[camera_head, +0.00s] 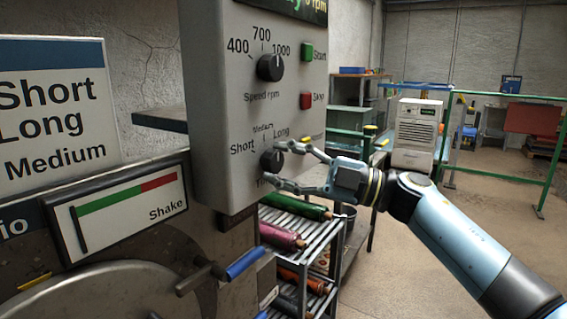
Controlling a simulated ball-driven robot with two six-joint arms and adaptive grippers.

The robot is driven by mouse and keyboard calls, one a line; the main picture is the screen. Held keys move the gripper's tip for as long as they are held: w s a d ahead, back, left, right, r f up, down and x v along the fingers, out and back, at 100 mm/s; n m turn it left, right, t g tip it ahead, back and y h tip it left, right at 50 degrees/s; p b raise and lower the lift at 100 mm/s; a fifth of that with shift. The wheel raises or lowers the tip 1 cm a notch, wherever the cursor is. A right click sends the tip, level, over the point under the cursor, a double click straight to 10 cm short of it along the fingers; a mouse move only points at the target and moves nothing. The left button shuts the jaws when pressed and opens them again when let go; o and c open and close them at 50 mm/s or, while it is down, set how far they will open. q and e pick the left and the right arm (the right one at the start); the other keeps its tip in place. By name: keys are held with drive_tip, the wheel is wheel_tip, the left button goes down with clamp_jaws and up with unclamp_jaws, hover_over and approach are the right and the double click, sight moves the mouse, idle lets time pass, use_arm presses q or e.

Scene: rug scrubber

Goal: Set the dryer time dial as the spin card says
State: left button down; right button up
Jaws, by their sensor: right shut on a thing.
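The time dial (270,161) is a black knob low on the grey control box (219,110). The labels Short, Medium and Long are arranged around it, and the label below it is mostly hidden by a finger. My right gripper (279,165) comes from the right and is shut on this dial, one finger above and one below. I cannot clearly tell which label its pointer faces. A white card (58,130) with a blue top strip at the left reads Short, Long, Medium from top to bottom. My left gripper is not in view.
Above is a black speed dial (270,67) marked 400, 700, 1000, with a green Start button (307,52) and a red button (306,101). A Shake gauge (125,211) is at lower left. A rack (309,236) of coloured rolls stands below my right arm.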

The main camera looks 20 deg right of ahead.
drive_tip(key=n, duration=0.2)
drive_tip(key=n+g+h, duration=0.1)
drive_tip(key=n, duration=0.1)
drive_tip(key=n+g+p, duration=0.1)
drive_tip(key=n, duration=0.1)
drive_tip(key=shift+r+n+h, duration=0.25)
drive_tip(key=shift+n+h, duration=0.05)
drive_tip(key=n+h, duration=0.2)
drive_tip(key=n, duration=0.2)
drive_tip(key=shift+r, duration=0.15)
drive_tip(key=shift+n+g, duration=0.3)
drive_tip(key=o, duration=1.2)
drive_tip(key=v, duration=1.2)
drive_tip(key=shift+s+a+r, duration=0.1)
drive_tip(key=shift+s, duration=0.05)
